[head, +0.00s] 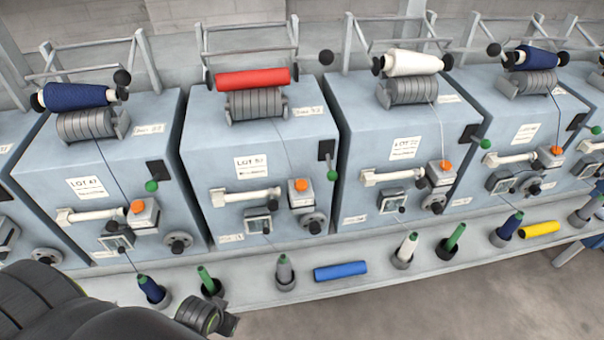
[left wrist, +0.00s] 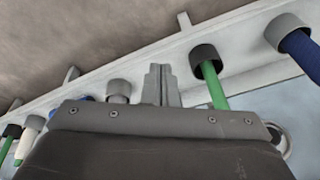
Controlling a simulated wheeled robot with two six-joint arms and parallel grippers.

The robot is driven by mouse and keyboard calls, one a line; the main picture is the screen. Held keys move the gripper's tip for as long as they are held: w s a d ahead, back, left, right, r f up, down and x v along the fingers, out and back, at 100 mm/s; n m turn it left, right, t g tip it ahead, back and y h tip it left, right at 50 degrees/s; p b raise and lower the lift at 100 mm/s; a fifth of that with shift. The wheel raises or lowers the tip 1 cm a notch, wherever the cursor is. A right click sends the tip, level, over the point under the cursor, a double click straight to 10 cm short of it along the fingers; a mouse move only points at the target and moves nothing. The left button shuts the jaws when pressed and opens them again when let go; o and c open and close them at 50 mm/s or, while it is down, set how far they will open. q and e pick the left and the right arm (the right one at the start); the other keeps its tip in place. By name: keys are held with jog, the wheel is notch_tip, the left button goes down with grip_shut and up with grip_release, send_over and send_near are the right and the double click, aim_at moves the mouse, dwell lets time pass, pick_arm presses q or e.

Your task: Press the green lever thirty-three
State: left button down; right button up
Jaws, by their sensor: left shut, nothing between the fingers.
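The small plates are too blurred for me to tell which is thirty-three. My left gripper (head: 222,318) is low at the front of the ledge, below the green tube, apart from every lever. In the left wrist view its fingers (left wrist: 160,84) are shut and empty. My right gripper is not in view.
A blue tube (head: 341,271) and a yellow tube (head: 539,229) lie flat. Orange buttons (head: 301,185) sit near the levers.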

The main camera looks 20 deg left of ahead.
pick_arm(q)
jog(key=w+d+r+t+h+p, duration=0.1)
jog(key=w+d+r, duration=0.1)
jog(key=r, duration=0.3)
jog(key=w+d+r+t+h, duration=0.1)
jog(key=w+d+r, duration=0.1)
jog(key=r, duration=0.4)
jog(key=n+t+h, duration=0.9)
jog(key=n+h, duration=0.1)
jog(key=n, duration=0.2)
send_near(332, 176)
jog(key=a, duration=0.4)
jog(key=shift+a+f, duration=0.2)
jog(key=shift+f, duration=0.15)
jog(key=p+x, duration=0.3)
jog(key=x, duration=0.6)
jog(key=shift+w+d+f+p, duration=0.1)
jog(key=shift+f+p, duration=0.05)
jog(key=shift+p, duration=0.15)
jog(key=shift+w+d+f, duration=0.15)
jog(key=shift+w+d, duration=0.1)
jog(key=shift+w, duration=0.05)
